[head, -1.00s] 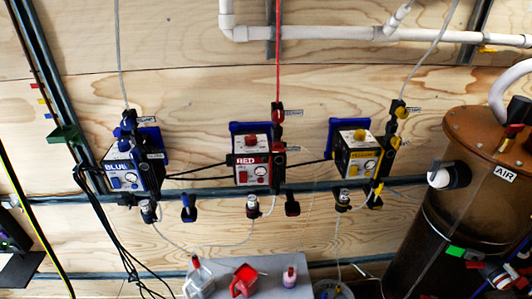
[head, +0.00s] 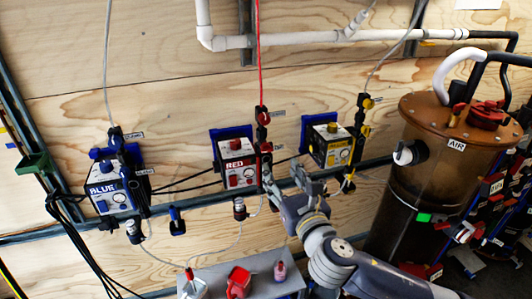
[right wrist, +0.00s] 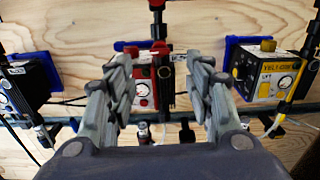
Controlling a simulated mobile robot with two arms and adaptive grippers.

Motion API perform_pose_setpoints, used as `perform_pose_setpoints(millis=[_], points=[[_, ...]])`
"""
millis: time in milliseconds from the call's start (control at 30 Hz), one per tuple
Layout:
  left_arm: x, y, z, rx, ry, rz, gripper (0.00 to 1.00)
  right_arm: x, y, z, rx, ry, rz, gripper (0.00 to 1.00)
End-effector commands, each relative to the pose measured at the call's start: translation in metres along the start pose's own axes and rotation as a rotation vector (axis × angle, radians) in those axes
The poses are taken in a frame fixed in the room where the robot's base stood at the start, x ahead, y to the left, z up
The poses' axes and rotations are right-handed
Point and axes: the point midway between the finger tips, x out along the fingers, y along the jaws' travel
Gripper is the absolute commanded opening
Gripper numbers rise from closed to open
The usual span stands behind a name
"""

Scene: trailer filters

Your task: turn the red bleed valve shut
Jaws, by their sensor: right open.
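The red unit (head: 237,173), a box labelled RED on a blue bracket, is on the plywood wall between the blue and yellow units. A black fitting with red parts (head: 263,118) stands on the red line at its upper right. In the right wrist view the red unit (right wrist: 142,88) shows between my fingers, and a dark handle (right wrist: 187,131) hangs below it to the right. I cannot tell for sure which part is the bleed valve. My right gripper (head: 284,182) is open and empty, in front of the red unit's lower right; it also shows in the right wrist view (right wrist: 159,75). My left gripper is out of view.
The blue unit (head: 114,191) is to the left and the yellow unit (head: 332,149) close to the right. The brown AIR tank (head: 425,170) stands at the right. A grey shelf (head: 255,262) with small containers is below. Black cables and thin tubes cross the wall.

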Motion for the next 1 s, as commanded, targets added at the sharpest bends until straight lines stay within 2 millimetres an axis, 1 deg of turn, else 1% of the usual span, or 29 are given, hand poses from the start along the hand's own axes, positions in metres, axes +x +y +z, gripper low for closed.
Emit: perform_pose_setpoints(millis=[167,300,500,700,1000], points=[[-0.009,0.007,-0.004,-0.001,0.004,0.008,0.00,0.029,0.000,0.003,0.003,0.000,-0.001,0.48],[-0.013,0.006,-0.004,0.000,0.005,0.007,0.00,0.052,0.001,0.003,0.004,0.000,0.000,0.48],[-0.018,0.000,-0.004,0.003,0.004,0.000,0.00,0.080,0.001,0.001,0.005,0.001,0.001,0.48],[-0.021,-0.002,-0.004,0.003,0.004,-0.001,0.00,0.094,0.001,0.000,0.006,0.001,0.002,0.48],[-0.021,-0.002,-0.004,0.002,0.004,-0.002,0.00,0.097,0.001,0.000,0.006,0.001,0.002,0.48]])
